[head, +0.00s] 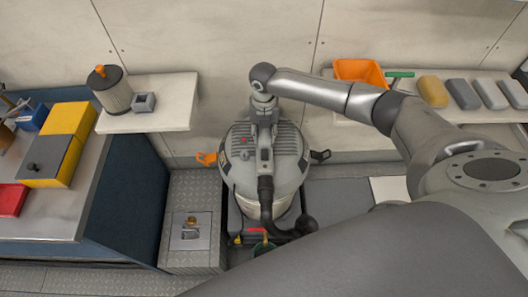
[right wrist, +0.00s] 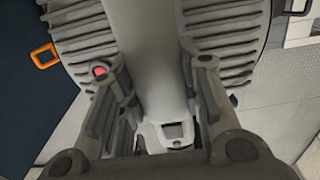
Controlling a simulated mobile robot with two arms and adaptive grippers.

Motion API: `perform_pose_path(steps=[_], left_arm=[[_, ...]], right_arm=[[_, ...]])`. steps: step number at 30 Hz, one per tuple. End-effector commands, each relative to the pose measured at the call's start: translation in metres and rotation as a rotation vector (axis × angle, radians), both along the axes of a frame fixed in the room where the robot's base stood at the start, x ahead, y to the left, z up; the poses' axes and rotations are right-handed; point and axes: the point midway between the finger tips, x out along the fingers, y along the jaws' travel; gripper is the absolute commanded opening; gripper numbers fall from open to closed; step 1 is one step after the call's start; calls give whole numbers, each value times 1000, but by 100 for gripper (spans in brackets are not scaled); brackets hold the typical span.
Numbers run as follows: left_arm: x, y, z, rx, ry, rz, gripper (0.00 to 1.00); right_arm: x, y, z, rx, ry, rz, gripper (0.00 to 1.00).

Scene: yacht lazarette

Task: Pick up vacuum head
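The vacuum head (head: 268,160) is a grey, ribbed dome on top of the upright vacuum canister, at the middle of the head view. A black hose (head: 266,190) curves down its front. My right gripper (head: 264,128) points down at the top of the head. In the right wrist view, my right gripper's fingers (right wrist: 155,85) stand on either side of a smooth grey handle bar (right wrist: 150,50) between ribbed surfaces. They look close to the bar, but I cannot tell whether they press on it. My left gripper is not in view.
An orange latch (head: 206,158) sticks out left of the vacuum. A shelf (head: 160,118) with a filter cartridge (head: 110,90) stands at the left. A right-hand shelf carries an orange bin (head: 360,72) and several blocks. The workbench (head: 75,205) holds yellow and red boxes.

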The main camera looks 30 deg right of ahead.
Motion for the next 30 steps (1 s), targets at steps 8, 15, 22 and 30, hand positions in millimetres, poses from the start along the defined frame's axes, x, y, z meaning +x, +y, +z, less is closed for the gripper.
perform_pose_path(steps=[8,15,22,30], left_arm=[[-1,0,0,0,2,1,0],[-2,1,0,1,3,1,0],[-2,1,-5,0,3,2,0],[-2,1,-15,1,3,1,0]], right_arm=[[0,0,0,0,0,0,0],[3,0,4,2,-7,0,0],[4,0,25,3,-12,0,0],[3,0,72,4,-11,-1,0]])
